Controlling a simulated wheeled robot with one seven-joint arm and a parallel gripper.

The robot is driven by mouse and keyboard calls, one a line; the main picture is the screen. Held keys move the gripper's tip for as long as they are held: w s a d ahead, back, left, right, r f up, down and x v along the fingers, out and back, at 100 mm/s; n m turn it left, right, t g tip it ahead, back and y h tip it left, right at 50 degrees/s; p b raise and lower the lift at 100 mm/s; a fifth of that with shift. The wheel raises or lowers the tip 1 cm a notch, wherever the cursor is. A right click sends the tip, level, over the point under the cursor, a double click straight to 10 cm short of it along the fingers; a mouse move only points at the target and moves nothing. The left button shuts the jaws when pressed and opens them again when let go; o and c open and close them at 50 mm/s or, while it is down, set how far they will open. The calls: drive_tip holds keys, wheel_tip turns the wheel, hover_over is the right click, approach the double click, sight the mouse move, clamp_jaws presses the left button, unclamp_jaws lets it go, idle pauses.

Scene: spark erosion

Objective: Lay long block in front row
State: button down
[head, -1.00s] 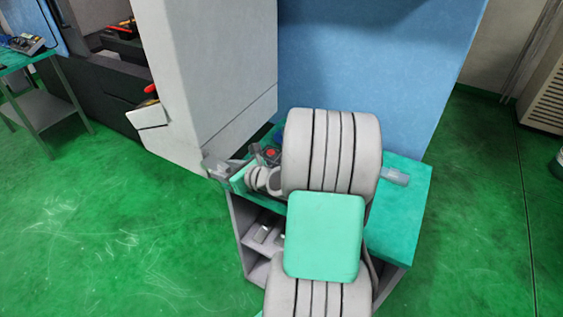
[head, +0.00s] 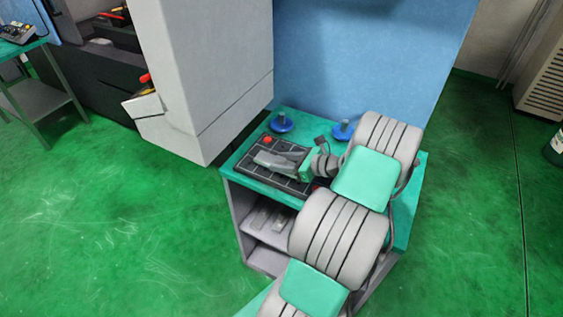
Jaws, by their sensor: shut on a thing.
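My gripper (head: 264,160) is above the dark tray (head: 290,186) on the teal cart top, its grey fingers pointing left. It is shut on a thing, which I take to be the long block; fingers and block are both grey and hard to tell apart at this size. Whether the block touches the tray I cannot tell. The tray has a grid of compartments, and a red piece (head: 267,140) sits at its back left. My wrist and arm hide the tray's right part.
Two blue round pieces with grey stems, one left (head: 281,124) and one right (head: 342,131), stand at the back of the teal cart top (head: 252,176). Grey parts lie on the cart's shelf. A grey machine housing (head: 205,80) rises close behind left. Green floor is open in front.

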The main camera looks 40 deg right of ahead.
sight(281, 177)
wheel_tip(281, 177, down, 3)
drive_tip(key=b, duration=0.3)
drive_tip(key=shift+f, duration=0.75)
drive_tip(key=c, duration=0.7)
unclamp_jaws()
wheel_tip(281, 177, up, 11)
drive_tip(key=p, duration=0.9)
drive_tip(key=shift+p, duration=0.3)
